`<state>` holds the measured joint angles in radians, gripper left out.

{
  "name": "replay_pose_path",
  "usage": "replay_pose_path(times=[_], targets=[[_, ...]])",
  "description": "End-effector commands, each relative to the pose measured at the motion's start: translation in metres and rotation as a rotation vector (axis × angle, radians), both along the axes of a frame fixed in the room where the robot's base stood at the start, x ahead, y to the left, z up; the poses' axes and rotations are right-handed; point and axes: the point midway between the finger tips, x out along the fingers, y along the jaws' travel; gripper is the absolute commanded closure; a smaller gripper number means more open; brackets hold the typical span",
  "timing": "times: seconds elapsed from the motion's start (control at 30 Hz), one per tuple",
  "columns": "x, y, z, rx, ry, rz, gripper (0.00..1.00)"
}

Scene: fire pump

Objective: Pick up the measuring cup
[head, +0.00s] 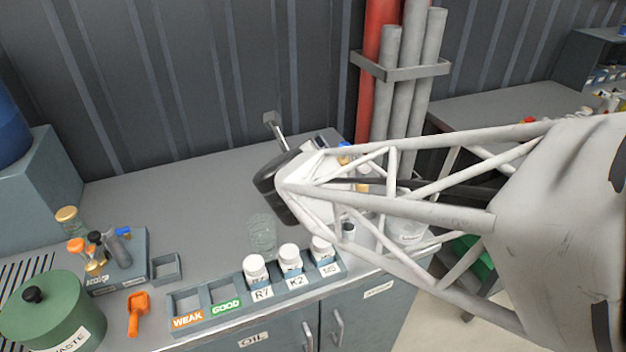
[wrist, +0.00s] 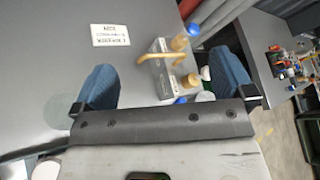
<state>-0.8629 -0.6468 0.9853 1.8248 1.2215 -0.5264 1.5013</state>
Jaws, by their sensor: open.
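A clear, see-through cup (head: 262,235), which looks like the measuring cup, stands on the grey counter behind the row of white-capped jars. My gripper (head: 278,190) is above the counter, beyond the cup and a little to its right, apart from it; my arm hides much of the fingers. In the wrist view my gripper (wrist: 165,82) has its two blue fingers wide apart with nothing held. A faint clear round shape (wrist: 58,112), probably the cup, lies outside the left finger, partly hidden by it.
A labelled rack (head: 225,308) holds white jars along the front edge. A holder with capped bottles (wrist: 180,42) shows beyond the fingers. The back-left counter is clear.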

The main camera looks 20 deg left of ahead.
Motion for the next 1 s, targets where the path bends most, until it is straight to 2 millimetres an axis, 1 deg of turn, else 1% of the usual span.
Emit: replay_pose_path(times=[0.03, 0.2, 0.37, 0.5, 0.7, 0.8, 0.9, 1.0], targets=[[-0.005, 0.01, -0.008, 0.038, 0.012, -0.031, 0.0], [-0.023, 0.035, -0.03, 0.178, 0.049, -0.158, 0.0], [-0.044, 0.055, -0.055, 0.3, 0.079, -0.284, 0.0], [-0.067, 0.07, -0.078, 0.398, 0.099, -0.393, 0.0], [-0.104, 0.085, -0.112, 0.519, 0.113, -0.547, 0.0], [-0.121, 0.089, -0.126, 0.565, 0.114, -0.61, 0.0], [-0.133, 0.091, -0.137, 0.595, 0.112, -0.655, 0.0], [-0.14, 0.092, -0.142, 0.615, 0.11, -0.683, 0.0]])
